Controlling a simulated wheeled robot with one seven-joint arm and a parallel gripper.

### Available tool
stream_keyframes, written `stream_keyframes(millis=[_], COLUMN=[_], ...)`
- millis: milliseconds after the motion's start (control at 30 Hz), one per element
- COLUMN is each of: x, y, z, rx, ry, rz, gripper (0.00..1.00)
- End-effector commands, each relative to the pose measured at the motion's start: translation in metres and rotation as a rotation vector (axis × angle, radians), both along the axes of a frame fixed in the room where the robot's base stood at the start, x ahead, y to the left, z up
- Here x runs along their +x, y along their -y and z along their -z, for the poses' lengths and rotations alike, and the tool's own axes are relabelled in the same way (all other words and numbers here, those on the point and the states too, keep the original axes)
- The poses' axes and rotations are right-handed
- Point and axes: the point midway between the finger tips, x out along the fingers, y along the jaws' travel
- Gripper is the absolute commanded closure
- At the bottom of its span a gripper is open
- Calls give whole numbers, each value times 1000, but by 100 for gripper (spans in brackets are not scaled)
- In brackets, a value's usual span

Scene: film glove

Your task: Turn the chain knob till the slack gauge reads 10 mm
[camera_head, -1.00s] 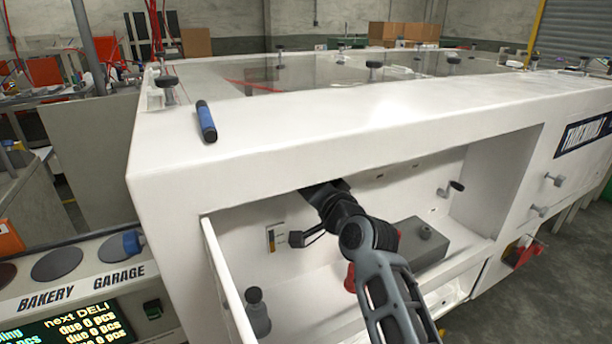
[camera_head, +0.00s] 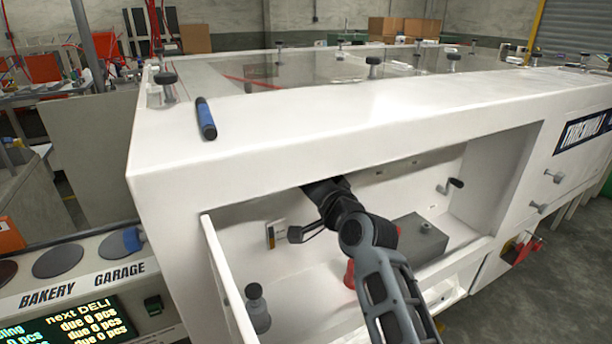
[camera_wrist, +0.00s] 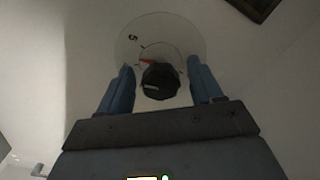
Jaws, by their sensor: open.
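In the wrist view a dark round knob (camera_wrist: 160,81) sits in front of a pale round dial (camera_wrist: 145,32) with a red mark and a digit on it. My gripper (camera_wrist: 160,78) has its two blue fingers apart, one on each side of the knob, with visible gaps. A small white gauge plate (camera_head: 276,234) with dark and yellowish marks is on the bay's back wall, left of my wrist. Its reading is too small to tell.
The white machine's top rail (camera_head: 330,115) overhangs the bay. A grey box (camera_head: 418,240) and a red part (camera_head: 349,273) are beside my arm. A dark bottle-like part (camera_head: 257,308) stands at lower left, near the open door (camera_head: 226,280). A crank handle (camera_head: 451,186) is on the right.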

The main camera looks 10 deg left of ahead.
Motion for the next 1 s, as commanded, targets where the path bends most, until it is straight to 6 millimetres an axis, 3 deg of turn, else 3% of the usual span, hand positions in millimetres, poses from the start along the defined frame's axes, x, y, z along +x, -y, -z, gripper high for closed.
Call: stream_keyframes(millis=[267, 700, 1000], x=[-3, -54, -65], y=[2, 37, 44], z=[0, 1, 0], rx=[0, 0, 0], ry=[0, 0, 0], rz=[0, 0, -1], gripper=[35, 35, 35])
